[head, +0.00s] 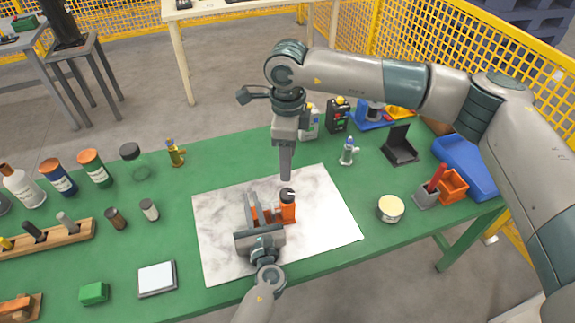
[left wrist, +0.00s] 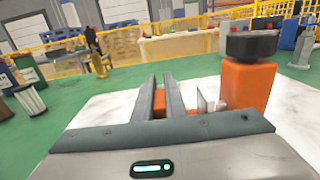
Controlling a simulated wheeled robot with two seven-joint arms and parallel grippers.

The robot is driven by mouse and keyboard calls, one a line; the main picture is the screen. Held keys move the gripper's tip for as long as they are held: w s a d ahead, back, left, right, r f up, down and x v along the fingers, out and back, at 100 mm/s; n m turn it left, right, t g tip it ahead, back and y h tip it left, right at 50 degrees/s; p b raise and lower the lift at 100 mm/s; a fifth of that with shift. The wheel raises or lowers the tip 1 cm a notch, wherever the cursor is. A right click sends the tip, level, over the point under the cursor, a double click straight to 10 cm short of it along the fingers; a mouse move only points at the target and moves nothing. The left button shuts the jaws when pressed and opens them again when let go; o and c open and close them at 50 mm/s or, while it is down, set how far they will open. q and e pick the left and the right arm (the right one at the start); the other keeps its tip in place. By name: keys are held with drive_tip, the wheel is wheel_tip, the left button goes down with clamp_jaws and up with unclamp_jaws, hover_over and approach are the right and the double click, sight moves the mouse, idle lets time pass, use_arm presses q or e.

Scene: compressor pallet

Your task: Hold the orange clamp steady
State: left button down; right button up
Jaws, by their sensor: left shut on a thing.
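The orange clamp (head: 288,208) stands on the white marbled sheet in the middle of the green table, with a black knob on its top. It also shows in the left wrist view (left wrist: 247,84), right of my fingers. My left gripper (head: 258,211) reaches in from the front and is shut on an orange part of the clamp, seen between its fingers in the left wrist view (left wrist: 160,98). My right gripper (head: 285,176) points down just above and behind the clamp, apart from it. Its fingers are seen edge-on, so their opening is hidden.
The marbled sheet (head: 335,225) is otherwise bare. A round tin (head: 390,208) and a grey holder with a red-handled tool (head: 427,196) stand right. A white-topped pad (head: 157,279), green block (head: 94,293) and wooden rack (head: 55,238) are left. Bottles line the back left.

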idle(0.3)
use_arm(q)
drive_tip(key=c, duration=1.7)
unclamp_jaws()
drive_tip(key=shift+s, duration=0.15)
drive_tip(key=v, duration=1.1)
drive_tip(key=shift+s+d, duration=0.2)
drive_tip(key=shift+s, duration=0.15)
